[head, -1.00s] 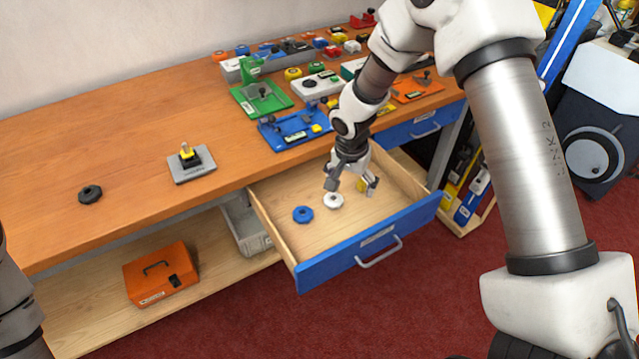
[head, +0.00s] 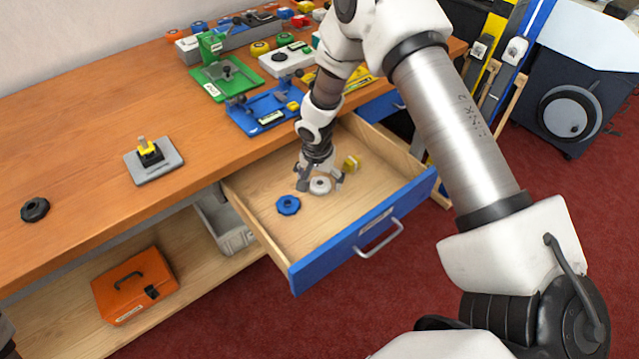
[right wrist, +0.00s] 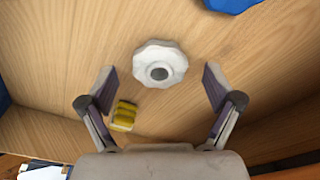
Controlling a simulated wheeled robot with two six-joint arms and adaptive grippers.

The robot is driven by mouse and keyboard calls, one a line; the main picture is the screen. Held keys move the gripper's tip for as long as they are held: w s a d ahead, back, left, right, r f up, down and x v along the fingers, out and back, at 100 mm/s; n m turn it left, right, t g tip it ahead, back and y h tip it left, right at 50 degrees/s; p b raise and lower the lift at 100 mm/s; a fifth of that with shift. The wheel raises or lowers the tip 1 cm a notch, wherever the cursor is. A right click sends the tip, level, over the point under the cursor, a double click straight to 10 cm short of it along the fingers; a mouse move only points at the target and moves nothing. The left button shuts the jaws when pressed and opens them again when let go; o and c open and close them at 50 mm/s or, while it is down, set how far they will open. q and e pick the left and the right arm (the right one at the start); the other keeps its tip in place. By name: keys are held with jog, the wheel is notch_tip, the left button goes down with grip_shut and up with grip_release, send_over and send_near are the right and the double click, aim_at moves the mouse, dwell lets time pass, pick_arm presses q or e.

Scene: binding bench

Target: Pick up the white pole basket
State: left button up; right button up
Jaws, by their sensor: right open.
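The white pole basket (head: 320,186) is a small round disc with a wavy rim and a grey centre hole. It lies flat on the floor of the open drawer. My right gripper (head: 320,183) is open and points down over it in the head view. In the right wrist view the white basket (right wrist: 160,65) shows just beyond the fingertips, centred between the two open fingers (right wrist: 160,88). The fingers look apart from it. Only a bit of my left arm shows at the lower left edge of the head view; its gripper is out of sight.
A blue basket (head: 288,205) lies left of the white one in the drawer. A yellow piece (head: 352,162) lies behind right, near the gripper. The drawer's blue front (head: 365,240) and wooden walls surround them. The bench (head: 90,120) holds tools and a black disc (head: 35,209).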

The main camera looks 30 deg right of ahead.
jog(key=shift+f, duration=0.25)
jog(key=shift+r, duration=0.1)
jog(key=c, duration=1.1)
jog(key=shift+o, duration=0.2)
